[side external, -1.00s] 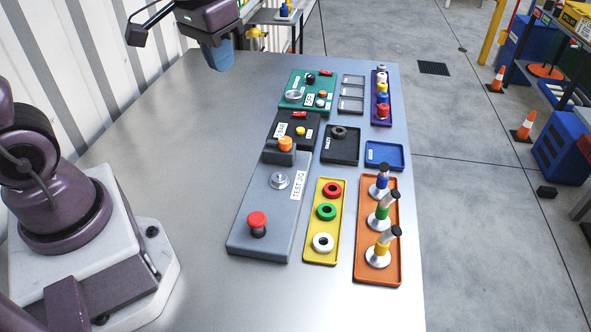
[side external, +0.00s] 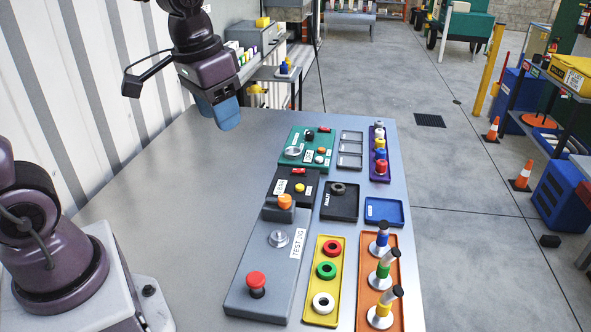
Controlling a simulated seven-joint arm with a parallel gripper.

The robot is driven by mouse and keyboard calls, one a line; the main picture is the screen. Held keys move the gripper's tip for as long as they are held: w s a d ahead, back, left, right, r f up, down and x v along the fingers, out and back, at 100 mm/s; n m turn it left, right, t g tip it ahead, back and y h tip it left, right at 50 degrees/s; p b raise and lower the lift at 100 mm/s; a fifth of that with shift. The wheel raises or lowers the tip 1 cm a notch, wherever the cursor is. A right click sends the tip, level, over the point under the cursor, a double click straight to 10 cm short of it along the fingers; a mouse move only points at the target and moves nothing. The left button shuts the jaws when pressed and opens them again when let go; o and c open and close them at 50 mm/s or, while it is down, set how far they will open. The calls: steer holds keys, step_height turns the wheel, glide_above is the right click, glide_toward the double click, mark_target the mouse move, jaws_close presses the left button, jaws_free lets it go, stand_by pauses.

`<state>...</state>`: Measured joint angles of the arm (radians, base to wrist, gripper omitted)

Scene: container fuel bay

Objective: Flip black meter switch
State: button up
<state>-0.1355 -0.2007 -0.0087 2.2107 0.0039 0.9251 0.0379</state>
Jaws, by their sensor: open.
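The black meter box (side external: 311,190) lies in the middle of the bench in the side view. It carries a small red switch (side external: 298,171), a yellow knob (side external: 300,188) and a white label whose text is too small to read. Whether the switch is on or off cannot be told. My gripper (side external: 226,114) hangs at the bench's far left, up and left of the black box and well apart from it. Its blue fingers point down, open, with nothing seen between them.
A green panel (side external: 292,162) lies behind the black box, and a grey test jig (side external: 262,262) with an orange knob and red button lies in front. A black tray (side external: 340,208) is to the right. The bench's left part (side external: 190,215) is clear.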

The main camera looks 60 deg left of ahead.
steer(key=w+a+f+m+g, duration=0.1)
steer(key=w+a+f, duration=0.2)
steer(key=w, duration=0.3)
steer(key=w+a+f+m+g, duration=0.1)
steer(key=w+a+f, duration=0.2)
steer(key=w, duration=0.3)
steer(key=m, duration=0.8)
glide_toward(296, 170)
step_height(296, 170, down, 8)
steer(key=shift+w+a+f, duration=0.1)
steer(key=shift+a, duration=0.05)
